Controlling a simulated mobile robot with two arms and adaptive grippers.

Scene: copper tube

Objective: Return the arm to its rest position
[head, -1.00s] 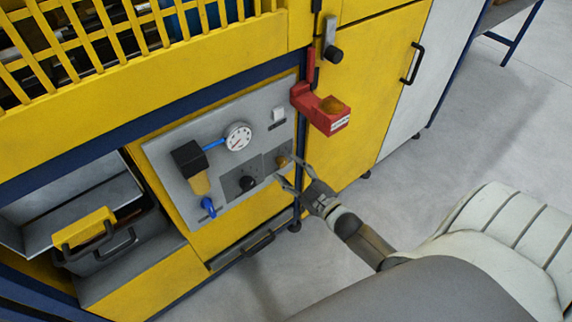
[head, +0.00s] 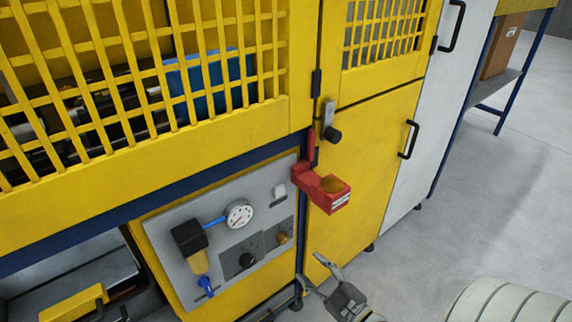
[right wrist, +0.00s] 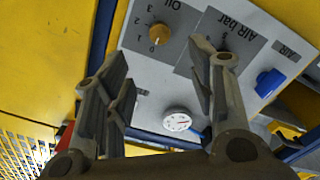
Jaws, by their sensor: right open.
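My right gripper (head: 312,268) is at the bottom of the head view, low and to the right of the grey control panel (head: 166,226). Its two fingers are spread and nothing is between them. In the right wrist view the open fingers (right wrist: 155,75) frame the panel, apart from its orange oil knob (right wrist: 160,32). The oil knob also shows in the head view (head: 283,238), up and left of the gripper. My right forearm is cut off by the lower picture edge. My left arm and gripper do not show.
The panel carries a gauge (head: 239,214), a black knob (head: 247,260) and a blue valve (head: 206,285). A red bracket (head: 322,188) juts out above the gripper. Yellow cabinet doors (head: 370,150) stand behind. Open grey floor (head: 490,200) lies to the right.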

